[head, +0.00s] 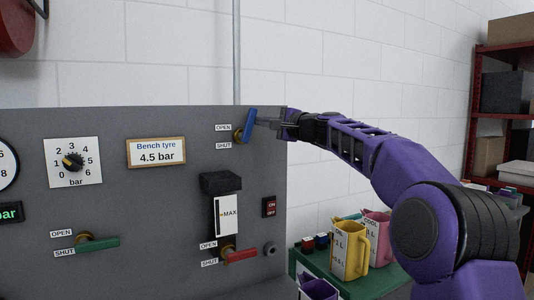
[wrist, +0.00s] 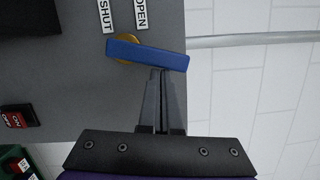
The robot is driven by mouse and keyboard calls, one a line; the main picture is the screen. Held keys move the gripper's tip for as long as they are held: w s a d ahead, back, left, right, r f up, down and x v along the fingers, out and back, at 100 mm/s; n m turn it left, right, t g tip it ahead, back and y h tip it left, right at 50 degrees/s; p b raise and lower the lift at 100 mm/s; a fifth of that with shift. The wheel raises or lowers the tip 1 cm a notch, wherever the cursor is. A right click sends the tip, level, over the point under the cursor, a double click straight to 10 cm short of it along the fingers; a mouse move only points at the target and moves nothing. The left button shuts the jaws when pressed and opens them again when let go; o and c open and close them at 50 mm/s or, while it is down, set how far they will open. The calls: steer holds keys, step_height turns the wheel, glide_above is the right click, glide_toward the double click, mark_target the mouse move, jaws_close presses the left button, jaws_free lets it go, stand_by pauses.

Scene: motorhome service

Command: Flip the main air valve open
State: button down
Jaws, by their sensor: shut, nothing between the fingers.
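A blue lever handle (head: 249,124) on a brass hub (head: 238,134) is at the upper right of the grey panel, beside OPEN and SHUT labels. It points up, tilted a little to the right. No label in view names it as the main air valve. In the wrist view the blue handle (wrist: 150,54) lies across the picture, pointing away from the hub. My gripper (head: 263,124) is at the handle's right side, fingers shut and empty. In the wrist view its fingertips (wrist: 160,72) meet the handle's edge; I cannot tell whether they touch.
The grey panel (head: 120,200) also bears a green lever (head: 98,244), a red lever (head: 241,256), a pressure dial (head: 73,161) and a red switch (head: 269,206). Yellow (head: 347,250) and pink (head: 378,237) jugs stand on a green surface below my arm. A shelf rack is at far right.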

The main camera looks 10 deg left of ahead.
steer(key=shift+s+a+r+n, duration=0.2)
steer(key=shift+a+r+n, duration=0.05)
steer(key=shift+n, duration=0.35)
steer(key=shift+s+a+r+n, duration=0.2)
steer(key=shift+a+n, duration=0.05)
steer(key=shift+n, duration=0.35)
